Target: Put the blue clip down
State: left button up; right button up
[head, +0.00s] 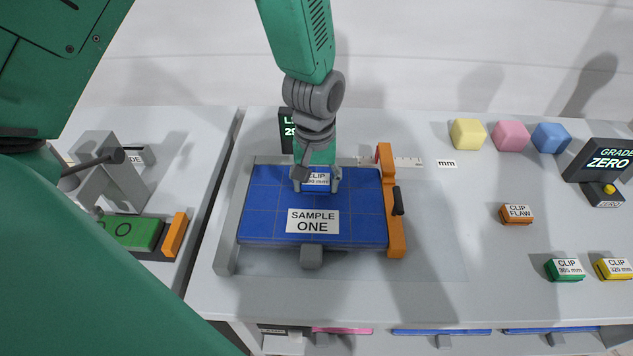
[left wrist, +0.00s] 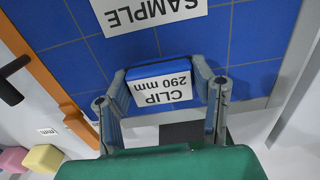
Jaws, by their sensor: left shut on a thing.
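The blue clip (head: 316,184) has a white label reading CLIP 290 mm. It sits low over the far part of the blue sample (head: 265,205), which is labelled SAMPLE ONE. My left gripper (head: 316,180) points down and is shut on the blue clip, with a finger on each side. In the left wrist view the clip (left wrist: 160,84) is between the two fingers of the gripper (left wrist: 163,95). I cannot tell whether the clip touches the sample. My right gripper does not show in either view.
An orange bar (head: 396,215) with a black handle stands along the sample's right side. An orange clip (head: 516,214), a green clip (head: 564,270) and a yellow clip (head: 612,269) lie to the right. Yellow, pink and blue cubes (head: 550,137) stand behind them.

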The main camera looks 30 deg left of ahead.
aim_at(313, 180)
pick_arm(q)
jog(key=shift+a+f, duration=0.2)
jog(key=shift+f, duration=0.25)
jog(key=shift+w+a+f, duration=0.1)
jog(key=shift+a+f, duration=0.05)
jog(key=shift+a, duration=0.1)
jog(key=o, duration=1.3)
jog(key=shift+d, duration=0.4)
jog(key=shift+d+r, duration=0.1)
jog(key=shift+r, duration=0.3)
jog(key=r, duration=1)
jog(key=shift+a+r, duration=0.15)
jog(key=shift+a, duration=0.25)
jog(key=shift+d+r, duration=0.25)
jog(key=shift+r, duration=0.35)
jog(key=shift+a, duration=0.2)
